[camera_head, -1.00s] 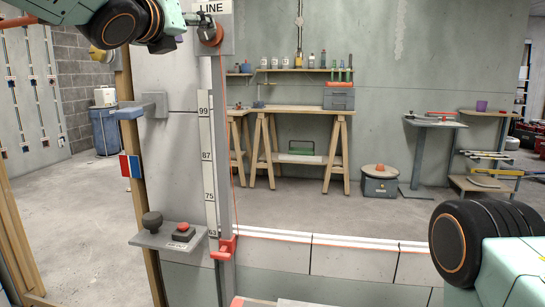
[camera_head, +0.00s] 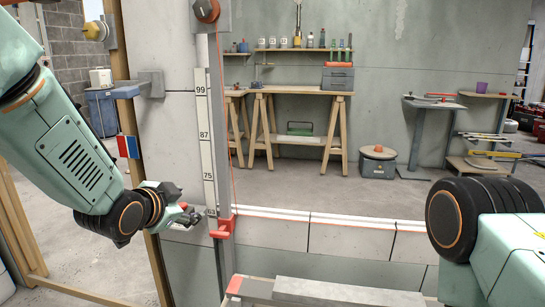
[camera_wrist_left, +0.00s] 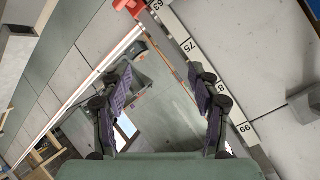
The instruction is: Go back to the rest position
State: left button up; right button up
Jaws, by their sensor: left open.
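My left gripper (camera_head: 192,216) is in the lower left of the head view, in front of the panel and just left of the numbered rail's lower end. In the left wrist view its two fingers (camera_wrist_left: 160,82) stand wide apart, with nothing held between them. The numbered scale (camera_head: 207,135) is upright in the head view and slants across the right of the wrist view (camera_wrist_left: 190,48). A red slider (camera_head: 223,228) sits low on the rail, close to the gripper tip; I cannot tell the exact gap. My right gripper is out of view; only part of that arm shows.
A grey block-topped wall (camera_head: 350,238) runs right of the rail. A long grey slab (camera_head: 345,292) lies at the bottom. A workbench (camera_head: 300,92) stands well back.

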pick_arm(q)
jog(key=s+a+f+n+g+y, duration=0.3)
jog(key=s+f+n+g, duration=0.6)
jog(key=s+f, duration=1.9)
jog(key=s+f+n+g+h, duration=0.1)
jog(key=s+f+g, duration=0.15)
jog(key=s, duration=0.55)
jog(key=s+f+g, duration=0.1)
jog(key=s+f, duration=0.3)
jog(key=s, duration=0.4)
notch_tip(320, 180, up, 13)
jog(key=p, duration=1.3)
jog(key=shift+w+a+f, duration=0.2)
jog(key=shift+w+a, duration=0.2)
jog(key=shift+a, duration=0.05)
